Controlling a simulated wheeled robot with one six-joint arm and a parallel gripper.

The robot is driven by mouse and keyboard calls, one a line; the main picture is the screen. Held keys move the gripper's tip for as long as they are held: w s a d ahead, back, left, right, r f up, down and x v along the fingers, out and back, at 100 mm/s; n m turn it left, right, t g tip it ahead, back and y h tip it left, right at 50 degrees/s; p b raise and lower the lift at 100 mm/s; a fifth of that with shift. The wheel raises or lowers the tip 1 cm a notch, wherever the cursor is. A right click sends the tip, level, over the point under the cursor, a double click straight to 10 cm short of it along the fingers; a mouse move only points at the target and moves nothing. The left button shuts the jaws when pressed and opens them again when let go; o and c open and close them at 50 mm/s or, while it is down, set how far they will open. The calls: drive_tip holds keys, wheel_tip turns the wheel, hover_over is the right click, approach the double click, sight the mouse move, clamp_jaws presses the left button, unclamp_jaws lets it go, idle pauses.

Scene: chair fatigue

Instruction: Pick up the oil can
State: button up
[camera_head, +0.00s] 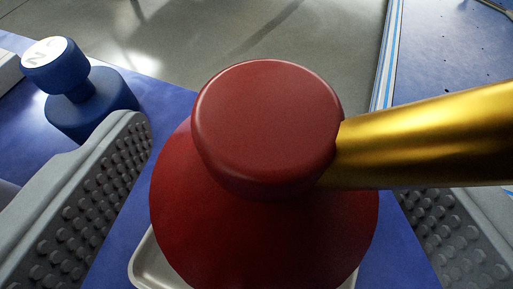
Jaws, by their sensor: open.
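The oil can (270,215) is dark red with a round cap, a wide conical body and a gold spout (430,135) that runs off to the right. It stands upright and fills the middle of the view. My gripper (285,215) is open, with one grey studded finger to the left of the can and the other to its right, partly behind the spout. A gap shows between the left finger and the can. Whether the right finger touches the can or spout cannot be told. The can's base is cut off by the lower edge.
A pale tray (148,265) shows its rim under or behind the can. A blue knob-shaped object (88,105) with a white marked top stands at upper left on the blue surface (165,115). Grey floor lies beyond. A blue panel (450,50) is at upper right.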

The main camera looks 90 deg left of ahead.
drive_tip(key=shift+x, duration=0.9)
drive_tip(key=c, duration=1.4)
